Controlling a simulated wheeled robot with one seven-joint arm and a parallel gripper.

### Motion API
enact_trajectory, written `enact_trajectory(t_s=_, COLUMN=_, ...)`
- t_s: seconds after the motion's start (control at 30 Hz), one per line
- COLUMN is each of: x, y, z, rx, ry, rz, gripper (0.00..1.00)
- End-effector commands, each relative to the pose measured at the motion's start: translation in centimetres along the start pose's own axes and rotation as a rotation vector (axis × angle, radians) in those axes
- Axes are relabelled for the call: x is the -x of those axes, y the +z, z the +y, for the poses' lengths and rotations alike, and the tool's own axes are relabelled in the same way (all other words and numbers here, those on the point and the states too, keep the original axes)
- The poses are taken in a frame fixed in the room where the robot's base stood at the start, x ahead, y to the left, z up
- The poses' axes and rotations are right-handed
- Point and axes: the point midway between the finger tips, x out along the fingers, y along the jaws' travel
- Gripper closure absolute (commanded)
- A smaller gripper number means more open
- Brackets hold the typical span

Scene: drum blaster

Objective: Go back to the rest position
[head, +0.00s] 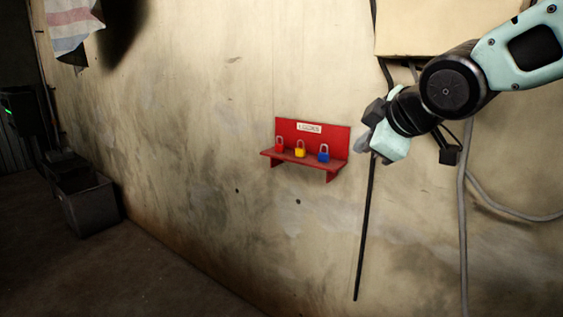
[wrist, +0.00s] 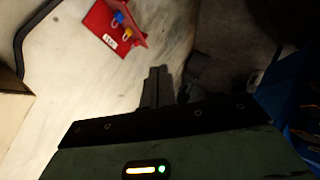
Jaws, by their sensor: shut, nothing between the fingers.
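My gripper (head: 362,144) is in the upper right of the head view, in front of the wall and just right of the red lock shelf (head: 340,138). In the wrist view, its fingers (wrist: 157,86) are together with nothing between them. The shelf also shows at the top of the wrist view (wrist: 99,19). It holds a red padlock (head: 279,146), a yellow padlock (head: 300,150) and a blue padlock (head: 323,154), all upright in a row. My gripper appears apart from the shelf and the padlocks.
A beige box (head: 440,30) is on the wall at the upper right, behind my arm. Dark cables and a grey hose (head: 464,220) run down the wall. A dark bin (head: 87,200) stands on the floor at left. A striped cloth (head: 72,28) hangs at upper left.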

Motion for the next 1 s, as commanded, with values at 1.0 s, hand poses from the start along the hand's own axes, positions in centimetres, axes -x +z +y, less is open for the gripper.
enact_trajectory(t_s=1.0, x=10.1, y=12.3, z=-31.4, rx=-0.518, ry=-0.608, rz=-0.738, gripper=1.00)
